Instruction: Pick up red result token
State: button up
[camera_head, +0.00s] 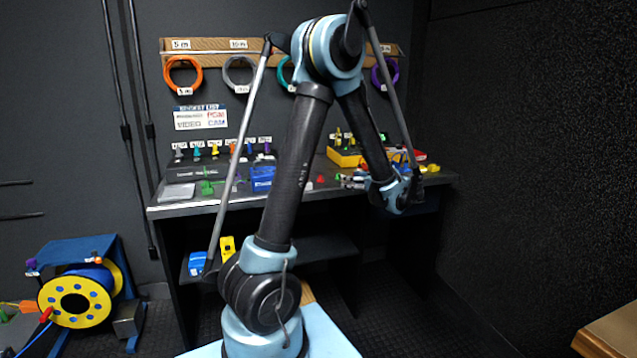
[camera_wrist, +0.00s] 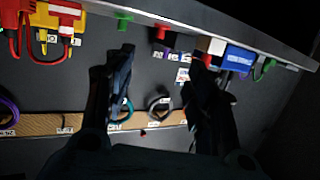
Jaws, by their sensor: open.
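A small red piece (camera_head: 320,178), which looks like the red result token, is on the desk (camera_head: 180,208) right of the blue box. In the wrist view a small red piece (camera_wrist: 161,33) shows near the desk edge, beyond and between the fingertips; I take it as the same one. My gripper (camera_wrist: 160,62) is open, with nothing between its two dark fingers. In the head view my arm's end is over the right part of the desk, and the fingers are hard to make out. Another red bit (camera_wrist: 206,60) shows beside the right finger.
A green piece (camera_wrist: 124,20) and a white-brown block (camera_wrist: 211,45) flank the red piece. A blue box (camera_head: 262,178) is on the desk. A yellow case (camera_head: 344,157) stands toward the back. Coiled cables hang from the wall rack (camera_head: 210,46). A cable reel (camera_head: 75,302) stands at left.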

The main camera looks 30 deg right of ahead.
send_near(324, 183)
jog(key=w, duration=0.1)
jog(key=w+r, duration=0.1)
jog(key=w, duration=0.1)
jog(key=w+r, duration=0.1)
jog(key=shift+w+a, duration=0.3)
jog(key=shift+x, duration=2.75)
jog(key=shift+r, duration=0.1)
jog(key=c, duration=0.8)
